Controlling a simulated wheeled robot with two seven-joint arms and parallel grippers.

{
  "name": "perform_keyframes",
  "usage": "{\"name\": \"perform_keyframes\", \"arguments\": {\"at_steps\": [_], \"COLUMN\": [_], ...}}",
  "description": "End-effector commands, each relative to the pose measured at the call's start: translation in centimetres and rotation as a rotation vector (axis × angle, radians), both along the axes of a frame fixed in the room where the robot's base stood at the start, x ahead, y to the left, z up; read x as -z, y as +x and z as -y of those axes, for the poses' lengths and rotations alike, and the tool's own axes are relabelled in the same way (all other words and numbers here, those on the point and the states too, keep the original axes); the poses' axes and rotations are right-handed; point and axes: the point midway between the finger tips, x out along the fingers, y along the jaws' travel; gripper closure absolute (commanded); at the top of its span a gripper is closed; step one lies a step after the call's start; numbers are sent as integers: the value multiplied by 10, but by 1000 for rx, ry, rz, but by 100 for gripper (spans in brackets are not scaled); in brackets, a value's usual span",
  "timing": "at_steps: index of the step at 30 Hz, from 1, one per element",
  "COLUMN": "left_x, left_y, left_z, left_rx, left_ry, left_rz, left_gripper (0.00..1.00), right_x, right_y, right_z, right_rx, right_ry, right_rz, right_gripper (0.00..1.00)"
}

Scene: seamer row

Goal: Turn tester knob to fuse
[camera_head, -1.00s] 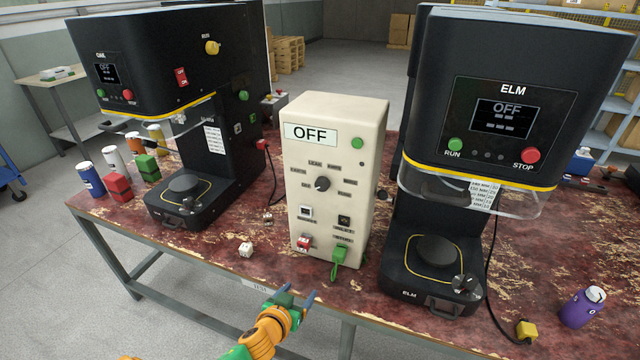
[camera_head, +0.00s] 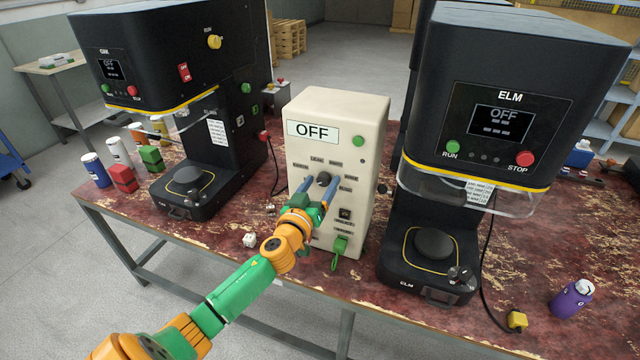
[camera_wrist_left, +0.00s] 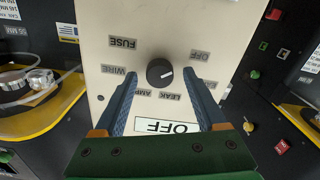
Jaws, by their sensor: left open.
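The tester (camera_head: 358,215) is a cream box with an OFF display (camera_head: 312,132) on its sloping front. Its round black knob (camera_head: 323,179) sits mid-panel among small position labels. The left wrist view shows the panel upside down: the knob (camera_wrist_left: 160,72) has a white mark facing the OFF label (camera_wrist_left: 200,54), and the FUSE label (camera_wrist_left: 122,42) is at upper left. My left gripper (camera_head: 319,183) is open at the panel, its blue fingers one on each side of the knob. In the wrist view a gap shows between the fingers (camera_wrist_left: 160,82) and the knob. My right gripper is out of view.
The ELM seamer (camera_head: 500,110) stands close right of the tester, another seamer (camera_head: 160,60) to the left.

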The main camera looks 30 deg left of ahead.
Motion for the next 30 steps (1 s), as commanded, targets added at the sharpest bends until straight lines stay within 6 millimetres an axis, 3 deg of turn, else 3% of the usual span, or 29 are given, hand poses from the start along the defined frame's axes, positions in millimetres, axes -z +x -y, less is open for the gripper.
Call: {"name": "perform_keyframes", "arguments": {"at_steps": [3,4,9,12,22,30], "left_x": [0,0,0,0,1,0], "left_y": [0,0,0,0,0,0], "left_z": [0,0,0,0,0,0], "left_rx": [0,0,0,-1,-1,-2], "left_ry": [0,0,0,0,43,222], "left_rz": [0,0,0,-1,-12,-55], "left_gripper": [26,32,78,100,100,100], "right_x": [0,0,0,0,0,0], "right_y": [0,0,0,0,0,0], "right_z": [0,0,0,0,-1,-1], "right_rx": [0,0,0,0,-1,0], "right_ry": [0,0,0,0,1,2], "right_rz": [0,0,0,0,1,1], "right_gripper": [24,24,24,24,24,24]}}
